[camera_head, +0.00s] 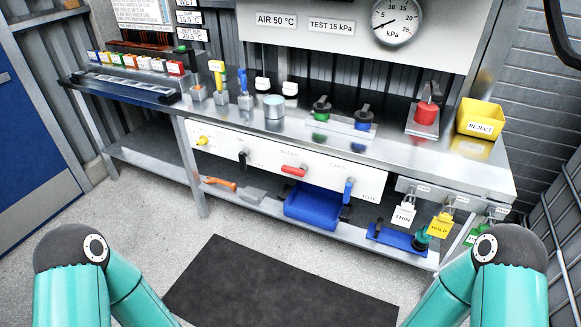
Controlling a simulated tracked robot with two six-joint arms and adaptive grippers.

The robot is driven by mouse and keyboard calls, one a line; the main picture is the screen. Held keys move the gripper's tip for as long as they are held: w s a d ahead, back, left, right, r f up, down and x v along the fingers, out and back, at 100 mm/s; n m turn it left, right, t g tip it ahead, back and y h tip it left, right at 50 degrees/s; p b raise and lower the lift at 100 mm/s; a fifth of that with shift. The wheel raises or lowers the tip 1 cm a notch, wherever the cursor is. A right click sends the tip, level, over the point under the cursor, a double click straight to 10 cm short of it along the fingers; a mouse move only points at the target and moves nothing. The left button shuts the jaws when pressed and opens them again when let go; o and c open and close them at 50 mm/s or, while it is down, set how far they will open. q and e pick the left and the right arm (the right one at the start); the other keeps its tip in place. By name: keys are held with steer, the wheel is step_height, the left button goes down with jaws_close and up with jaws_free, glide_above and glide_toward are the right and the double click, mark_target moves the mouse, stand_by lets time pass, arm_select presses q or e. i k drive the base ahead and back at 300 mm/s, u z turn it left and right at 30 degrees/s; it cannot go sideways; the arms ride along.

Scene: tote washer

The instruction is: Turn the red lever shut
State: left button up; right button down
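The red lever (293,170) is on the white front panel (320,178) below the bench top, near the middle of the view. Its handle lies nearly level, pointing left with a slight tilt. The small label above it is too small to read surely. My left and right arms show at the bottom left and bottom right corners as teal links with dark joints. Neither gripper is in view, and nothing of mine is near the lever.
A yellow lever (202,140), a black lever (243,158) and a blue lever (348,190) share the panel. A blue bin (312,208) stands on the shelf below. Tags (439,224) hang at right. A dark mat (280,285) lies on the clear floor in front.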

mark_target(300, 172)
steer(key=u, duration=0.05)
steer(key=i, duration=0.3)
steer(key=z, duration=0.25)
steer(key=k, duration=0.9)
steer(key=u, duration=0.2)
steer(key=i, duration=0.9)
steer(key=z, duration=0.05)
steer(key=k, duration=0.4)
steer(key=u, duration=0.3)
steer(key=i, duration=1)
steer(key=u, duration=0.65)
